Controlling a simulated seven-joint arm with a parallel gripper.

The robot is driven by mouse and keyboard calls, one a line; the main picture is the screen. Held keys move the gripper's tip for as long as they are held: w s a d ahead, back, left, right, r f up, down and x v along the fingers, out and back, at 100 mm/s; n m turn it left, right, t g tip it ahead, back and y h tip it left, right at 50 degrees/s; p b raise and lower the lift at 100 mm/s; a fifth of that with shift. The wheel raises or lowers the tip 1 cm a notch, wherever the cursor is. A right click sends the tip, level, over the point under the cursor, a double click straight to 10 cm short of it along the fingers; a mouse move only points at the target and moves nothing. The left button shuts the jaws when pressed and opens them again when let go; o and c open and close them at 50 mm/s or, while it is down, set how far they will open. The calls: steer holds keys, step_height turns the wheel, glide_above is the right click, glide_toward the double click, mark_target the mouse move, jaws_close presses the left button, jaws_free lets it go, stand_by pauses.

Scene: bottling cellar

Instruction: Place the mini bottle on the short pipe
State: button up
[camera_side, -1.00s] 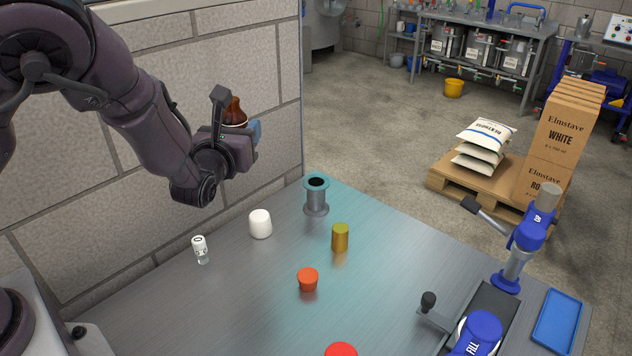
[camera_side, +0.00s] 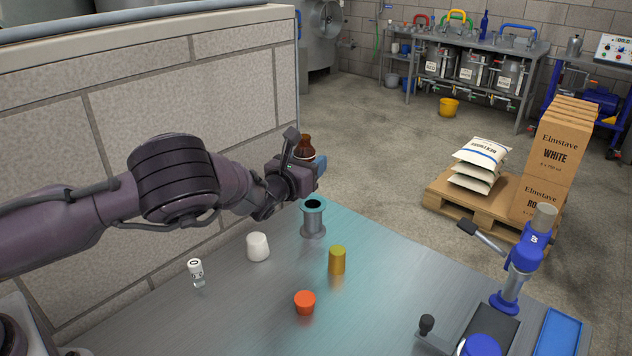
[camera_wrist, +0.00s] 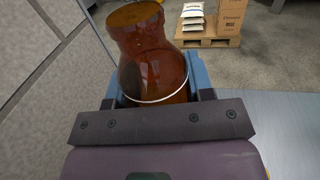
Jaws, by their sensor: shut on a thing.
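The mini bottle (camera_side: 305,147) is brown glass with a narrow neck. My gripper (camera_side: 311,168) is shut on it and holds it in the air, above and slightly left of the short pipe. In the wrist view the bottle (camera_wrist: 150,65) fills the space between the blue fingers, its neck toward the top of the picture. The short pipe (camera_side: 313,222) is a grey flanged piece standing upright on the metal table, with a teal top flange and a dark open bore. The bottle's lower part is hidden by my gripper in the side view.
On the table (camera_side: 235,320) stand a white rounded piece (camera_side: 258,247), a small vial with a white cap (camera_side: 196,271), a yellow cylinder (camera_side: 337,260) and an orange stopper (camera_side: 305,302). A blue capping device (camera_side: 520,262) is at right. A block wall (camera_side: 180,110) rises at left.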

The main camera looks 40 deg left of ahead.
steer(key=w+f, duration=0.2)
steer(key=f, duration=0.1)
steer(key=shift+w, duration=0.25)
steer(key=shift+f, duration=1.4)
steer(key=shift+f, duration=0.15)
steer(key=o, duration=1)
